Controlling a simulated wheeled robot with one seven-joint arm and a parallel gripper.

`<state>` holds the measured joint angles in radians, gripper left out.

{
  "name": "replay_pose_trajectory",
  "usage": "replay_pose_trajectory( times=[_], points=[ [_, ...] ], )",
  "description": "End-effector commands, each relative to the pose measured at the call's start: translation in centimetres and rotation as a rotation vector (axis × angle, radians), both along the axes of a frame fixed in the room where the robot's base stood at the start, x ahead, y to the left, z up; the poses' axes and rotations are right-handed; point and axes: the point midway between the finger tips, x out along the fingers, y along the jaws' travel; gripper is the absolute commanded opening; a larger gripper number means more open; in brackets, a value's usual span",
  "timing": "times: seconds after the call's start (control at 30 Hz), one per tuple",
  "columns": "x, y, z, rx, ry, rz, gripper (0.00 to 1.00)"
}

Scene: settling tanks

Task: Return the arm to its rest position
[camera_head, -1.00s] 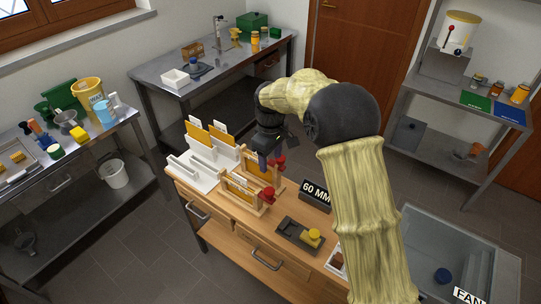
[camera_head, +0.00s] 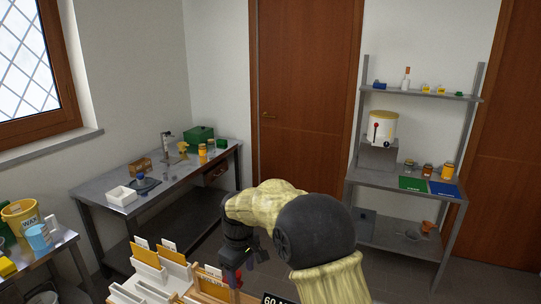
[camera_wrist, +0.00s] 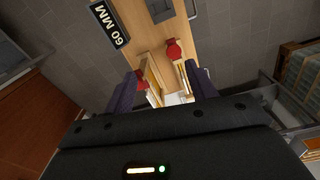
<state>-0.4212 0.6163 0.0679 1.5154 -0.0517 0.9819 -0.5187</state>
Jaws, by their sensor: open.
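My arm reaches out over the wooden bench in the head view, bent downward at the wrist. My gripper (camera_head: 234,272) hangs just above the bench's wooden frames, and the lower frame edge cuts off much of what is below. In the wrist view my gripper (camera_wrist: 162,88) is open, with its two dark fingers wide apart. I see nothing held between the fingers. Whether the fingers touch the frames I cannot tell.
A white rack with yellow sheets (camera_head: 146,254) stands close left of my gripper. A black "60 MM" sign (camera_wrist: 103,24) stands on the bench. A steel table (camera_head: 160,178) is at the back left, a metal shelf (camera_head: 405,180) at the right. Floor lies between.

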Motion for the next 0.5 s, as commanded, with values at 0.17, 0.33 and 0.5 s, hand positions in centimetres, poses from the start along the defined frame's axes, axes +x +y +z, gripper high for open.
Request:
replay_pose_trajectory(
  times=[0.17,0.33,0.5],
  points=[
    [-2.3,-6.6,0.1,0.019,-0.037,-0.211,0.56],
    [-5.6,-12.4,-0.2,0.043,-0.075,-0.418,0.56],
    [-9.9,-17.4,-0.8,0.069,-0.112,-0.627,0.56]
  ],
)
